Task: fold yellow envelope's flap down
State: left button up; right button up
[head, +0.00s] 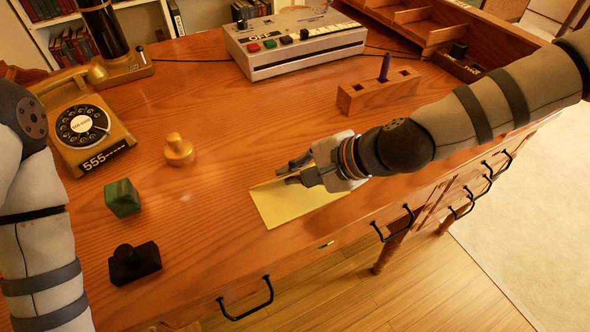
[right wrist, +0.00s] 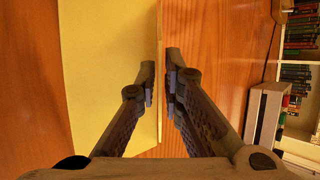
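The yellow envelope (head: 285,208) lies flat on the wooden desk near its front edge. It fills the left half of the right wrist view (right wrist: 105,60). Its flap (right wrist: 160,30) shows there nearly edge-on, as a thin strip between my right gripper's fingers. My right gripper (head: 283,176) is at the envelope's far side and partly hides it. Its fingertips, also in the right wrist view (right wrist: 161,75), are a small distance apart, one on each side of the strip, with no clear contact. My left arm is at the left of the head view; its gripper is out of view.
A gold stamp (head: 179,150), a green block (head: 122,198) and a black stamp (head: 134,263) stand left of the envelope. A rotary telephone (head: 85,128), a white button console (head: 295,42) and a wooden pen holder (head: 378,92) stand farther back. The desk around the envelope is clear.

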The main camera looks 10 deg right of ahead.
jog(key=shift+o, duration=0.2)
jog(key=v, duration=0.8)
jog(key=shift+o, duration=0.2)
jog(key=shift+w, duration=0.15)
